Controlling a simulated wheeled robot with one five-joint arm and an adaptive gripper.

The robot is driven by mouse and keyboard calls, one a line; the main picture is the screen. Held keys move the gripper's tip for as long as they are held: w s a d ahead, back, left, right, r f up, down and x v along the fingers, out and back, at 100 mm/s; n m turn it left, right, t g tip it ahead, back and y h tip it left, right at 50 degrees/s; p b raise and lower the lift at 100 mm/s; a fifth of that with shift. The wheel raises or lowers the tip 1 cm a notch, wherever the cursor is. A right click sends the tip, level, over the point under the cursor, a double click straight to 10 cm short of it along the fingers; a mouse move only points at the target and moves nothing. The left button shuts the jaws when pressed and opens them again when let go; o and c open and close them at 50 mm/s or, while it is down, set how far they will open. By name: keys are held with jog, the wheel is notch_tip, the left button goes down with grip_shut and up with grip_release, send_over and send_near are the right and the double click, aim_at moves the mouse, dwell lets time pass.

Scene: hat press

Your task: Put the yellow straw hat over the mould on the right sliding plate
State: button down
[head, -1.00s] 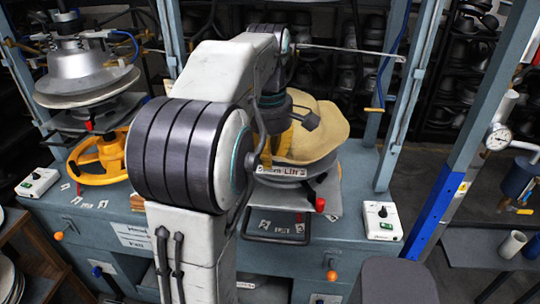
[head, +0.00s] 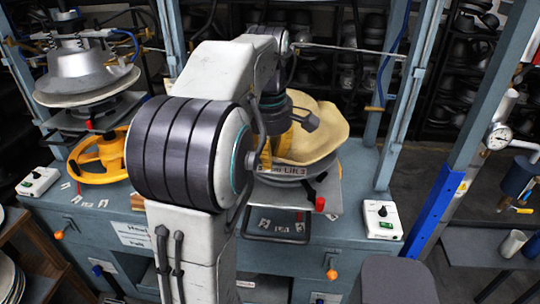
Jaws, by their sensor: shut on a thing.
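The yellow straw hat (head: 318,132) is over the round metal mould assembly on the right sliding plate, partly hidden behind my arm. Its wide wavy brim faces up and to the right. The grey round rim (head: 290,171) under the hat shows; the mould itself is hidden. The right sliding plate (head: 328,190) with its dark handle sticks out at the front. My gripper (head: 290,128) is at the hat's left side, shut on the hat, with its fingertips mostly hidden. I cannot tell whether the hat rests on the mould.
A second press with a metal mould (head: 88,72) stands at the left, above a yellow handwheel (head: 100,155). Control boxes sit at the bench's left (head: 38,182) and right (head: 383,219). A blue-grey post (head: 402,95) rises right of the hat. A gauge (head: 499,137) is at far right.

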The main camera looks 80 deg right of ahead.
jog(key=c, duration=1.3)
grip_release()
jog(key=shift+a+r, duration=0.15)
jog(key=shift+r, duration=1.85)
jog(key=shift+a+r, duration=0.2)
jog(key=shift+r, duration=1.75)
jog(key=shift+a+r, duration=0.15)
jog(key=shift+r, duration=1.85)
